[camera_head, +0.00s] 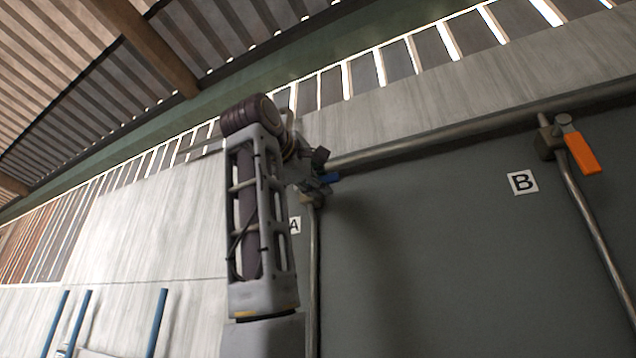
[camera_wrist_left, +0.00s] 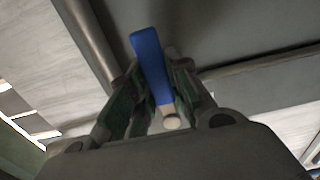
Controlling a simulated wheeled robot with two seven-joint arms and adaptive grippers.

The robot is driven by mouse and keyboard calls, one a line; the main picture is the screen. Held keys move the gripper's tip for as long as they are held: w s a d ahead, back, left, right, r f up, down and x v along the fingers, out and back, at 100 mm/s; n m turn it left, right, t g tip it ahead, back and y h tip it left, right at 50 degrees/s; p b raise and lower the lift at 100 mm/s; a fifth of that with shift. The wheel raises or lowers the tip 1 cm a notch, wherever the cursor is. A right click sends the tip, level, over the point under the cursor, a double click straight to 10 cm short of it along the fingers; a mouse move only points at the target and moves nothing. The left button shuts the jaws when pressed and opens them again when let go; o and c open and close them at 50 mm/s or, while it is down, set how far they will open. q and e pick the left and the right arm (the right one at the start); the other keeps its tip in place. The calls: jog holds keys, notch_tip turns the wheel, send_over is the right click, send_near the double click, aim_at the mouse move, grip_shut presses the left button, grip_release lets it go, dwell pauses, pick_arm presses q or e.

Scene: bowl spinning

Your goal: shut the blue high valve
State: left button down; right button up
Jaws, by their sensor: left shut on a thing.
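The blue valve handle (camera_head: 331,178) shows only as a small piece beside my left gripper (camera_head: 318,180) in the head view, at the top of the pipe by label A. In the left wrist view the blue handle (camera_wrist_left: 150,65) stands between the two fingers of my left gripper (camera_wrist_left: 152,105). The fingers are shut on it. A pale round end shows at the handle's base. The valve body is mostly hidden behind my gripper and arm in the head view. My right gripper is in neither view.
An orange valve handle (camera_head: 583,153) hangs from the pipe at the right, near label B (camera_head: 522,182). A horizontal metal pipe (camera_head: 440,138) runs along the top of the dark panel (camera_head: 420,260). Label A (camera_head: 295,225) is partly covered by my arm. Blue posts (camera_head: 156,322) stand at lower left.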

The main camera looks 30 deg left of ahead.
pick_arm(q)
jog(key=c, duration=1.3)
grip_release()
jog(key=shift+a, duration=0.1)
jog(key=shift+s+a, duration=0.2)
jog(key=shift+s, duration=5.9)
jog(key=shift+w, duration=0.1)
